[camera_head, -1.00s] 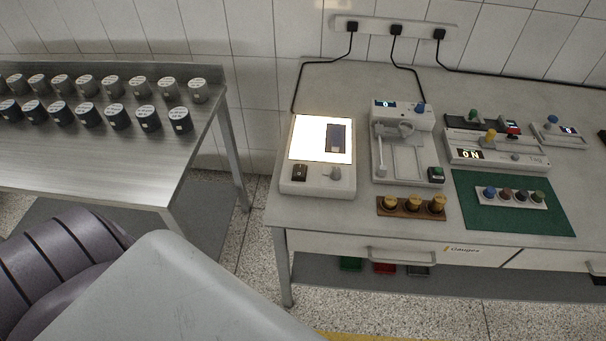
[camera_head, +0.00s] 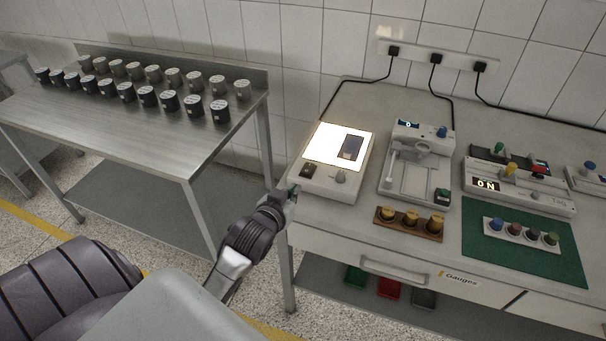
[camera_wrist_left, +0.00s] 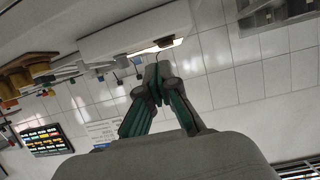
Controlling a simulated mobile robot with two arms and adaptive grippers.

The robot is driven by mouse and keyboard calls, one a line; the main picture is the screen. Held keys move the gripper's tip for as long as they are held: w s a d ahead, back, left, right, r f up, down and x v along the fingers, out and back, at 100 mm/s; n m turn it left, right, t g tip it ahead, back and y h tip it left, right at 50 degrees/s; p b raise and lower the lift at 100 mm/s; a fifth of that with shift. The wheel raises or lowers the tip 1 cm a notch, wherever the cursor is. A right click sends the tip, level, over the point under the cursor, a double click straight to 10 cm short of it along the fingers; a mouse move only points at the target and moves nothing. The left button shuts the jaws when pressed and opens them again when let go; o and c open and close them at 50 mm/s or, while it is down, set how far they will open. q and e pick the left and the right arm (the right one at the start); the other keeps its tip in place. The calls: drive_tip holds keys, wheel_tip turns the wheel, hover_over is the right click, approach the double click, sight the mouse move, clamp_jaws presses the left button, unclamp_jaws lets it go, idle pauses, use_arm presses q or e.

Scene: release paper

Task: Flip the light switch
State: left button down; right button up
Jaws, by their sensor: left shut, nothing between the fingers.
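A white light box (camera_head: 335,185) with a glowing top panel stands at the left end of the right-hand bench. A dark rocker switch (camera_head: 308,171) is on its front strip, left of a grey knob (camera_head: 340,177). A dark rectangular piece (camera_head: 351,147) lies on the lit panel. My left gripper (camera_head: 292,192) is beside the box's front left corner, close to the switch; I cannot tell whether it touches. Its fingers (camera_wrist_left: 157,72) are shut and empty in the left wrist view, with the light box (camera_wrist_left: 135,30) beyond them. My right gripper is out of view.
Brown holder (camera_head: 408,222) with brass pieces, a grey measuring device (camera_head: 417,165) and a green mat (camera_head: 520,262) lie right of the box. A metal table (camera_head: 120,125) with several dark canisters stands left. A floor gap separates the benches.

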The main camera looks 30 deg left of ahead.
use_arm(q)
drive_tip(key=shift+n+t, duration=0.3)
drive_tip(key=shift+t, duration=0.3)
drive_tip(key=r, duration=0.4)
drive_tip(key=shift+a+r, duration=0.25)
drive_tip(key=shift+a, duration=0.15)
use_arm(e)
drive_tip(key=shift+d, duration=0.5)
use_arm(q)
drive_tip(key=shift+w, duration=0.15)
drive_tip(key=p, duration=0.2)
hover_over(304, 179)
drive_tip(key=shift+w+a+f, duration=0.1)
drive_tip(key=shift+w+f, duration=0.05)
drive_tip(key=shift+f, duration=0.45)
drive_tip(key=shift+w+f, duration=0.1)
drive_tip(key=shift+f, duration=0.5)
drive_tip(key=f, duration=0.3)
drive_tip(key=shift+s, duration=0.2)
drive_tip(key=shift+f, duration=0.6)
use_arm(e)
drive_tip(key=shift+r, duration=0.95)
